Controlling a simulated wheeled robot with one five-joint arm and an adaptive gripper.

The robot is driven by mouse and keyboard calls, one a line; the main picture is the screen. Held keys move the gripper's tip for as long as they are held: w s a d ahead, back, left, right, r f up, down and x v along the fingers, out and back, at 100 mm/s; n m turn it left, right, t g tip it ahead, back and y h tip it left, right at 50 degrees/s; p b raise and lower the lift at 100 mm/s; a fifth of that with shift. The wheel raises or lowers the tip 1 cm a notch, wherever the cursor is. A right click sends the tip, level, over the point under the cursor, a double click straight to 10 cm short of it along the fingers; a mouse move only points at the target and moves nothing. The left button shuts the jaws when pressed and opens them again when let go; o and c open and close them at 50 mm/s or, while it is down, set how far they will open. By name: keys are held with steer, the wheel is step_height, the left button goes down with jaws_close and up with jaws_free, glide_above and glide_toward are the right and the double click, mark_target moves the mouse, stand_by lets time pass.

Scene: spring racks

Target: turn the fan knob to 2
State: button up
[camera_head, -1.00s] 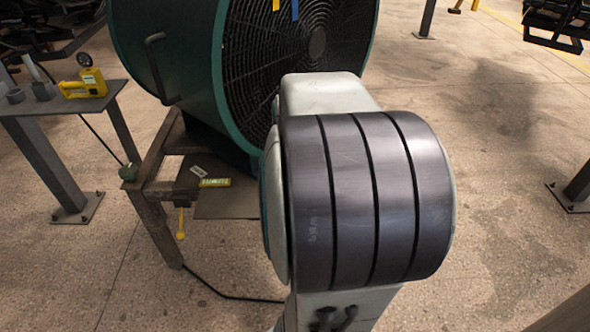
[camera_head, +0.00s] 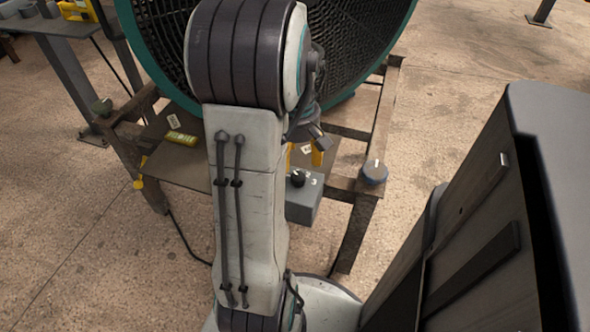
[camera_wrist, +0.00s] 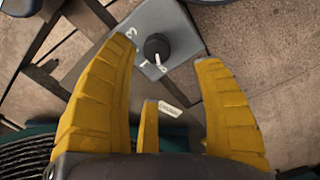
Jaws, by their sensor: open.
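The fan knob (camera_head: 298,178) is a round black knob on top of a grey control box (camera_head: 304,207), right of my arm in the head view. In the wrist view the knob (camera_wrist: 157,46) lies between and beyond my yellow fingertips, with the box face (camera_wrist: 171,22) around it. A 3 shows left of the knob, with small figures below it. A pale mark on its lower edge points toward those figures; I cannot read the exact setting. My gripper (camera_wrist: 164,55) is open and empty, apart from the knob. In the head view my arm partly hides its fingers.
The big green-rimmed fan (camera_head: 372,60) stands behind on a metal frame.

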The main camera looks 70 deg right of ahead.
mark_target(298, 176)
steer(key=shift+s+d+f, duration=0.1)
steer(key=shift+d+f, duration=0.15)
steer(key=shift+f, duration=0.55)
steer(key=shift+f+b, duration=1.35)
steer(key=shift+f, duration=1.7)
steer(key=shift+a, duration=0.1)
steer(key=c, duration=1.2)
